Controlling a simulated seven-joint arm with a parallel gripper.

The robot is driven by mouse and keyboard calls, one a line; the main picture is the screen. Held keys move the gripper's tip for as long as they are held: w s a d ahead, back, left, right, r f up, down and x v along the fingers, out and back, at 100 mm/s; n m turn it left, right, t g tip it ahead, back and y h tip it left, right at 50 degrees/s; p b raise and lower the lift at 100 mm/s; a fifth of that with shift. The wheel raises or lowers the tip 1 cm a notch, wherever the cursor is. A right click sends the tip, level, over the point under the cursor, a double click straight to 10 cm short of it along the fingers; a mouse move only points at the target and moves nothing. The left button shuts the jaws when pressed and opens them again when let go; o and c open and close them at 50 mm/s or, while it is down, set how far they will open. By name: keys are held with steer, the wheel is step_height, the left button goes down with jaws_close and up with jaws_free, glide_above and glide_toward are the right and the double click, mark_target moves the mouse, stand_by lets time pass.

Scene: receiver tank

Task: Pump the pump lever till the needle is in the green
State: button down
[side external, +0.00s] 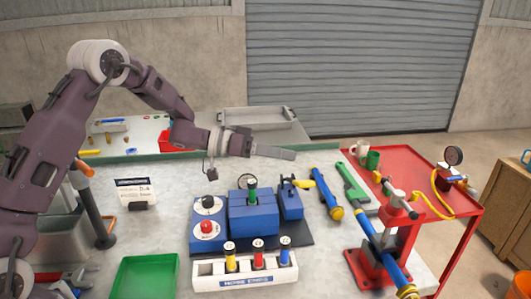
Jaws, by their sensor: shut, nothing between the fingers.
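A round dial gauge (453,156) stands on the red cart at the right. Its needle and any green zone are too small to read. A yellow hose (432,207) runs on the cart below the gauge. I cannot tell for certain which part is the pump lever. My gripper (292,154) is shut and empty, above the table's back middle, pointing right, well left of the stand and gauge.
A white rack (213,276) with coloured plugs and a green tray (147,277) are in front. Cups (372,159) stand on the red cart (420,158).

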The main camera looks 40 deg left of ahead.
mark_target(295, 182)
steer(key=d+f, duration=0.1)
steer(key=f, duration=0.1)
steer(key=d+f, duration=0.2)
steer(key=shift+d, duration=0.1)
